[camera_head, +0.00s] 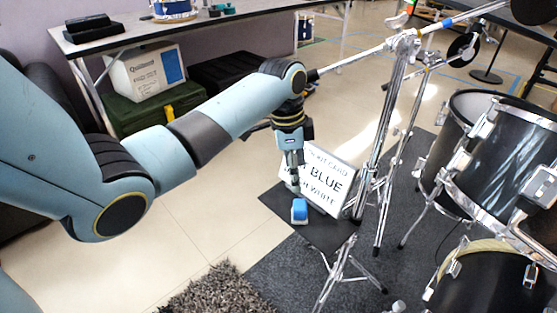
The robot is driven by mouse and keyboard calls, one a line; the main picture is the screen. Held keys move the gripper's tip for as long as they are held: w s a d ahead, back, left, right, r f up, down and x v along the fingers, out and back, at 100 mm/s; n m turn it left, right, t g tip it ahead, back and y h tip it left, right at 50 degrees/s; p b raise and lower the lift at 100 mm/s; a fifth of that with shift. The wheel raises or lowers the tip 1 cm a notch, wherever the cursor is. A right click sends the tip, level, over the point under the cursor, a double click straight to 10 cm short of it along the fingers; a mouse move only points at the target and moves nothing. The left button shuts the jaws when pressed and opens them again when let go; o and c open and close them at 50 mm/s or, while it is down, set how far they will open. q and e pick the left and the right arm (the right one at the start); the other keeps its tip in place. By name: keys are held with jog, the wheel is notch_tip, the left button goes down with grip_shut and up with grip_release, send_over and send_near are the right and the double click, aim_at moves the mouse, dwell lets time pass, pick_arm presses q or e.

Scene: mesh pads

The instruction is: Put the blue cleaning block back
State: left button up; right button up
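The blue cleaning block (300,211), blue with a pale, whitish part, sits on a small black flat-topped stand (325,234) near the middle of the head view. My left gripper (294,184) points down from the end of my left arm. Its fingertips appear just above and behind the block in the picture, and I see no clear contact. The fingers look close together but are too small to tell whether they are open or shut. A white card (336,189) with black lettering, including "BLUE" and "WHITE", stands behind the block, partly hidden by the gripper. My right gripper is not in view.
Chrome cymbal stands (388,130) and black drums (510,150) crowd the right side. A dark mat (285,272) and shaggy rug (218,292) lie in front. A table (130,30) with a green case (150,108) below is at back left. Tile floor at left is clear.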

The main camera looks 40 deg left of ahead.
pick_arm(q)
jog(key=s+a+f+n+y, duration=0.1)
jog(key=s+f+n, duration=0.2)
jog(key=s+f, duration=0.75)
jog(key=s+f+n, duration=0.3)
jog(key=s+f, duration=0.5)
jog(key=f, duration=0.5)
jog(key=s+d+f+n, duration=0.1)
jog(key=s+f, duration=0.4)
jog(key=s, duration=1)
jog(key=s+d+f+n+y, duration=0.1)
jog(key=s+f, duration=0.4)
jog(key=s, duration=1.1)
jog(key=shift+f+n+g, duration=0.2)
jog(key=shift+n+g, duration=0.2)
jog(key=shift+n, duration=0.4)
